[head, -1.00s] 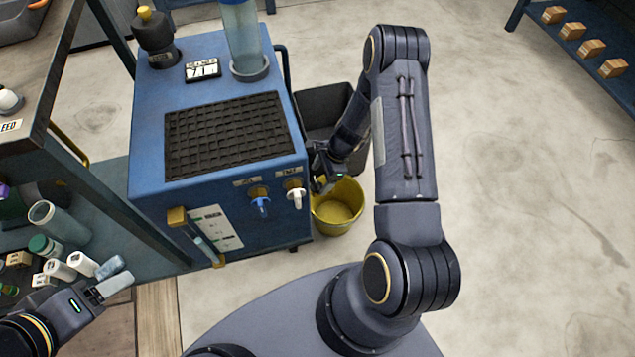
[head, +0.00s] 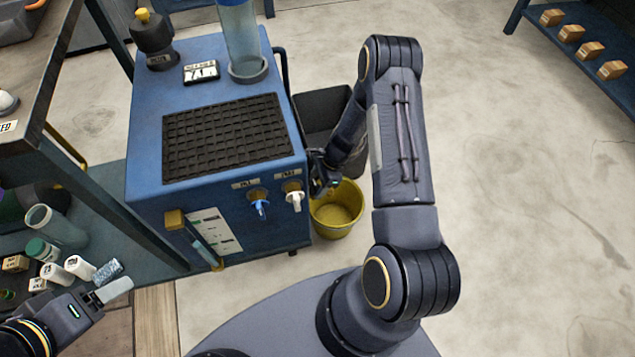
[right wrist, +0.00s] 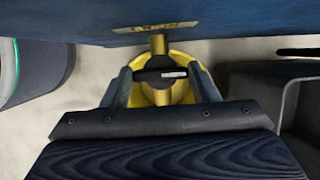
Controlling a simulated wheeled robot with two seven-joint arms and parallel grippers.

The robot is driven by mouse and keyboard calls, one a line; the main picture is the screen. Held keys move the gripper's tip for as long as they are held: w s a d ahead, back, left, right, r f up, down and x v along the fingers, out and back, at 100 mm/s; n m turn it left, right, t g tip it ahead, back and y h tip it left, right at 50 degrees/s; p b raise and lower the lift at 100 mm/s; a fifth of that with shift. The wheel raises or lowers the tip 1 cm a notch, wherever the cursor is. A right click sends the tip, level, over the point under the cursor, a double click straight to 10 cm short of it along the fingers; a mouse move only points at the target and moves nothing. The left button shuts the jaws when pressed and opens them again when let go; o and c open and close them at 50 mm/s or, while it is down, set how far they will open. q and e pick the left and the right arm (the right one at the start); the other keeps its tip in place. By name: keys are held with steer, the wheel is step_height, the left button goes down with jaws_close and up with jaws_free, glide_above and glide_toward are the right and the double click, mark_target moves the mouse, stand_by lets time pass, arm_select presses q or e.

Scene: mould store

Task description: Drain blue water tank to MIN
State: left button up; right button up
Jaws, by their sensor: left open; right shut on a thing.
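The blue tank (head: 150,205) is a boxy cabinet with a black grid mat on top. A sight tube (head: 203,248) with brass ends and a marked white card (head: 216,228) is on its front; I cannot read the level. My right gripper (head: 322,188) is beside the tank's right side, above the yellow bucket (head: 335,218). In the right wrist view, this gripper (right wrist: 162,80) is shut on the black handle (right wrist: 150,74) of a brass drain valve (right wrist: 159,46) below a label. My left gripper (head: 110,284) is open near the lower shelf at left.
A blue tap (head: 261,207) and a white tap (head: 294,198) are on the tank's front. A dark bin (head: 322,108) stands behind the bucket. Bottles and jars (head: 60,228) crowd the left shelf.

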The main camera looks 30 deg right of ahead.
steer(key=shift+m+t, duration=0.4)
steer(key=shift+m, duration=0.7)
steer(key=shift+s+f+m+t+b, duration=0.1)
steer(key=shift+m+t+b, duration=0.2)
steer(key=shift+m+b, duration=0.35)
steer(key=shift+m+t+h+b, duration=0.5)
steer(key=shift+m+b, duration=0.5)
steer(key=shift+m, duration=0.55)
steer(key=o, duration=1)
